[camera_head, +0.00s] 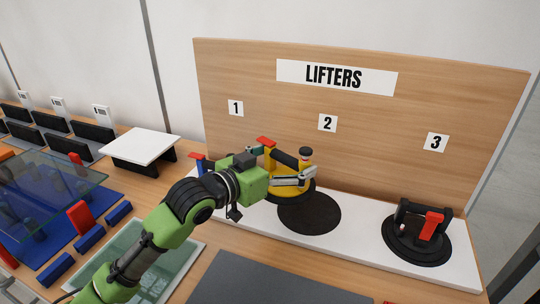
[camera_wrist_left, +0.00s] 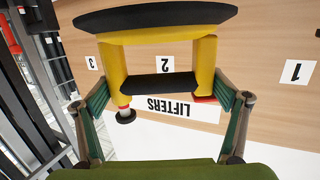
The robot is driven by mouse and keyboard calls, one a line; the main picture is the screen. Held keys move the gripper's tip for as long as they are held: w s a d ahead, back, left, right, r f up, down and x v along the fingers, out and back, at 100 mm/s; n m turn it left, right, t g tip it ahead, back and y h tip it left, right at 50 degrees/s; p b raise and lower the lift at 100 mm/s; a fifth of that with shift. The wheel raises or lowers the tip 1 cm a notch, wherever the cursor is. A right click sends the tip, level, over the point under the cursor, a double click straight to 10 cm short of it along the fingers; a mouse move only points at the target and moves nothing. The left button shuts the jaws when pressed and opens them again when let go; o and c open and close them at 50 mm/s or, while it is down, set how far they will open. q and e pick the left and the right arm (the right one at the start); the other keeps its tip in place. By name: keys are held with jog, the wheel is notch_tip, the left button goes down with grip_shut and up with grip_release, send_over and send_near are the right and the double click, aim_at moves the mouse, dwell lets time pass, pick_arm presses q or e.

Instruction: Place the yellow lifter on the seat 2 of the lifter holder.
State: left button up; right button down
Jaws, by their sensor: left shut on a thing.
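The yellow lifter (camera_head: 270,163) has a black handle, a red lever and a black suction disc. My left gripper (camera_head: 284,162) is shut on it, and one finger shows on each side of it. In the left wrist view the yellow lifter (camera_wrist_left: 116,68) is between the fingers (camera_wrist_left: 163,95), with its disc at the top of the picture. In the head view the disc appears just behind and left of the round dark pad of seat 2 (camera_head: 310,214), partly overlapping it in view. Its height is hard to tell. My right gripper is not in view.
The lifter holder has a wooden back board (camera_head: 400,110) and a white base (camera_head: 362,238). A black lifter (camera_head: 409,230) with a red lever stands at seat 3. A blue and red thing (camera_head: 198,164) near seat 1 is mostly hidden by my arm. Glass panes and racks fill the left.

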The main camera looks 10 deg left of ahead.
aim_at(313, 182)
pick_arm(q)
jog(key=d+f, duration=0.1)
jog(key=d, duration=0.1)
jog(key=w+d+f, duration=0.1)
jog(key=d+f, duration=0.1)
jog(key=w+d+f, duration=0.1)
jog(key=d+f, duration=0.1)
jog(key=shift+f+p, duration=0.25)
jog(key=shift+p, duration=0.1)
jog(key=f, duration=0.3)
jog(key=shift+w+d+p, duration=0.15)
jog(key=shift+d+p, duration=0.2)
jog(key=shift+d, duration=0.05)
jog(key=shift+f, duration=0.4)
jog(key=shift+f, duration=0.15)
jog(key=o, duration=1.9)
jog(key=shift+f, duration=0.25)
jog(key=shift+a, duration=0.1)
jog(key=shift+s+r, duration=0.15)
jog(key=shift+s, duration=0.05)
